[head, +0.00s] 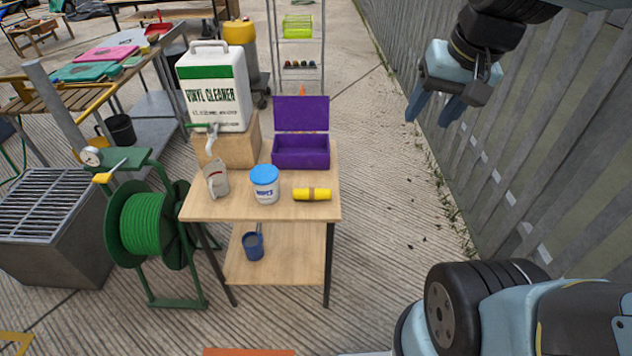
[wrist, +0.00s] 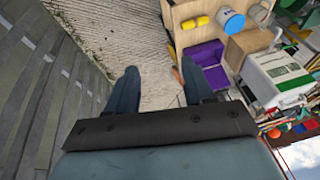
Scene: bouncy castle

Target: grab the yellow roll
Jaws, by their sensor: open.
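The yellow roll (head: 312,194) lies on its side near the front right of the small wooden table's top (head: 237,208). It has a brown band around its middle. It also shows in the wrist view (wrist: 196,22), near the top. My gripper (head: 434,112) is open and empty. It hangs in the air to the right of the table, well apart from the roll. In the wrist view its two blue fingers (wrist: 160,78) are spread with bare ground between them.
Beside the roll stand a blue-lidded white tub (head: 264,186) and an open purple box (head: 301,152). A grey pouch (head: 217,180) and a large vinyl cleaner jug (head: 213,90) on a wooden block are further left. A grey fence (head: 560,130) runs along the right.

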